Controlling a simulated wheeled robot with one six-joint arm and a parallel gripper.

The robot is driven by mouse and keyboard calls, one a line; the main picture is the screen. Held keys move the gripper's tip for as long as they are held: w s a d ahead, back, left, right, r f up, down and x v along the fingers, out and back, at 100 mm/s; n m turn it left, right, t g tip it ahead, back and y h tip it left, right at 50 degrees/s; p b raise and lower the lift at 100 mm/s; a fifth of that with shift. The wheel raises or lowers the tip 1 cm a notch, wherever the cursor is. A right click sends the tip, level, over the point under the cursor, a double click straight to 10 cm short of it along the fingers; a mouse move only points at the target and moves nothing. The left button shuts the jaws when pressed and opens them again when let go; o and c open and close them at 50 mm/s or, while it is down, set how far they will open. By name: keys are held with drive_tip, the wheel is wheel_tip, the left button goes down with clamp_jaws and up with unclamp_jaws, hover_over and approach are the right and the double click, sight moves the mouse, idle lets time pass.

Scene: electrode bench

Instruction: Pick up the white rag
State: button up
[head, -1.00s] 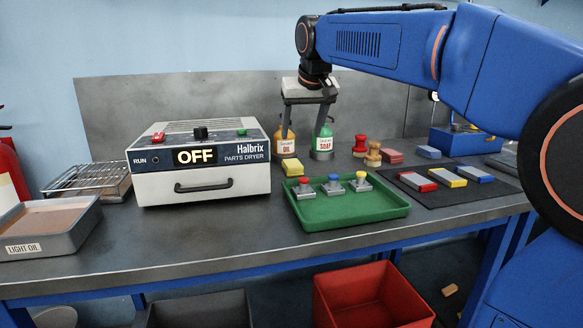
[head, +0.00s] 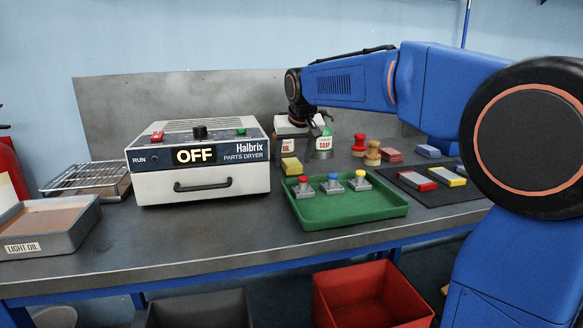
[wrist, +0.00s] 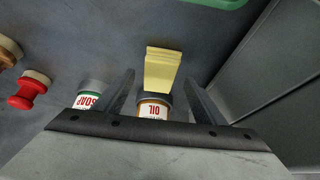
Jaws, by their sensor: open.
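I cannot make out a white rag in either view. My gripper (head: 300,140) is open and empty, low over the back of the bench by the oil and soap bottles, and it hides part of them. In the wrist view its two fingers (wrist: 158,78) stand apart. A yellow block, perhaps a sponge (head: 291,165), lies on the bench below the gripper. It also shows in the wrist view (wrist: 163,68), in line with the gap between the fingers. Whether the fingers reach down beside it I cannot tell.
The oil bottle (wrist: 153,108) and soap bottle (wrist: 89,99) stand close to the fingers. The parts dryer (head: 200,186), reading OFF, is left. A green tray (head: 320,214) with three buttoned parts is in front. Red and wooden stamps (head: 372,153) stand right.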

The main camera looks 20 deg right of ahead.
sight(294, 162)
drive_tip(key=shift+x, duration=0.9)
drive_tip(key=c, duration=1.2)
drive_tip(key=shift+d+r, duration=0.1)
drive_tip(key=shift+r, duration=0.05)
drive_tip(key=shift+d+r, duration=0.2)
drive_tip(key=shift+r, duration=0.1)
wheel_tip(294, 162, up, 6)
drive_tip(key=shift+r, duration=0.25)
drive_tip(key=d, duration=1.9)
drive_tip(key=shift+d+f, duration=0.2)
drive_tip(key=shift+d, duration=0.05)
drive_tip(key=shift+o, duration=0.9)
